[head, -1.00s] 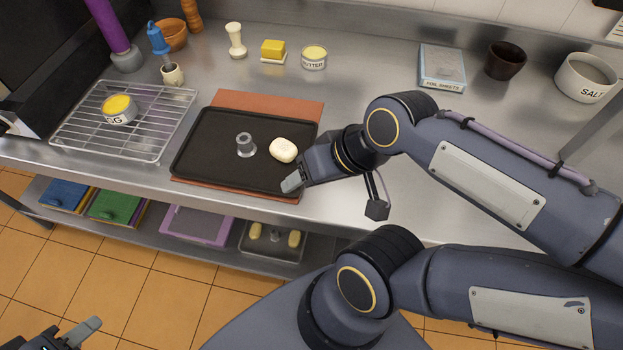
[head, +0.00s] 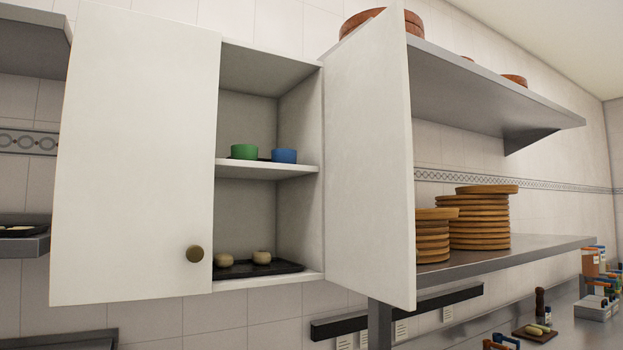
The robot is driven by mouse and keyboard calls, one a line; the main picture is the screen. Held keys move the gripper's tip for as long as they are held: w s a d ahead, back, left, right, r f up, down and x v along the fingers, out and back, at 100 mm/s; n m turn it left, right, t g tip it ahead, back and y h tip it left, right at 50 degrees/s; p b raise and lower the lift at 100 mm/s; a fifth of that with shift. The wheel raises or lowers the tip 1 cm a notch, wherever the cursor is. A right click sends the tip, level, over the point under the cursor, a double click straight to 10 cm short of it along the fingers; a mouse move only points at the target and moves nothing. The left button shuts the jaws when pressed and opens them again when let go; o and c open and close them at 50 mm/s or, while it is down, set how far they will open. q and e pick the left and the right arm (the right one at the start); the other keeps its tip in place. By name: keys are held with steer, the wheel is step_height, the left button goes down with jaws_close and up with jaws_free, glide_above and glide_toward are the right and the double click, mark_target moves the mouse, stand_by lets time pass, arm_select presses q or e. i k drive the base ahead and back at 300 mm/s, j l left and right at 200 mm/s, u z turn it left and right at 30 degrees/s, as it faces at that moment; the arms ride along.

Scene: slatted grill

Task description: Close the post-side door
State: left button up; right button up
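A white wall cabinet (head: 270,171) is in the middle of the head view. Its right door (head: 365,160) stands wide open, swung out toward me from the cabinet's right side. A grey upright post (head: 380,325) shows just below this door. The left door (head: 135,160) covers the left part of the cabinet and looks shut, with a round brass knob (head: 194,253) at its lower right. No handle shows on the visible face of the right door. Neither of my grippers is in view.
Inside are green (head: 244,151) and blue (head: 284,156) cups above, and a dark tray (head: 285,266) with pale round items below. Right of the open door are a shelf (head: 540,248) with stacked wooden boards (head: 480,220) and a higher shelf (head: 480,82).

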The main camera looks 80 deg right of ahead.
mark_target(371, 250)
steer(key=k+l+z, duration=0.15)
steer(key=z, duration=0.25)
steer(key=k+l+z, duration=0.1)
steer(key=l+z, duration=0.3)
steer(key=k+l, duration=0.15)
steer(key=l, duration=0.3)
steer(key=k+l+z, duration=0.15)
steer(key=l, duration=0.35)
steer(key=k+l, duration=0.15)
steer(key=l, duration=0.3)
steer(key=k+l+z, duration=0.1)
steer(key=l, duration=0.4)
steer(key=k+l+z, duration=0.1)
steer(key=l, duration=0.35)
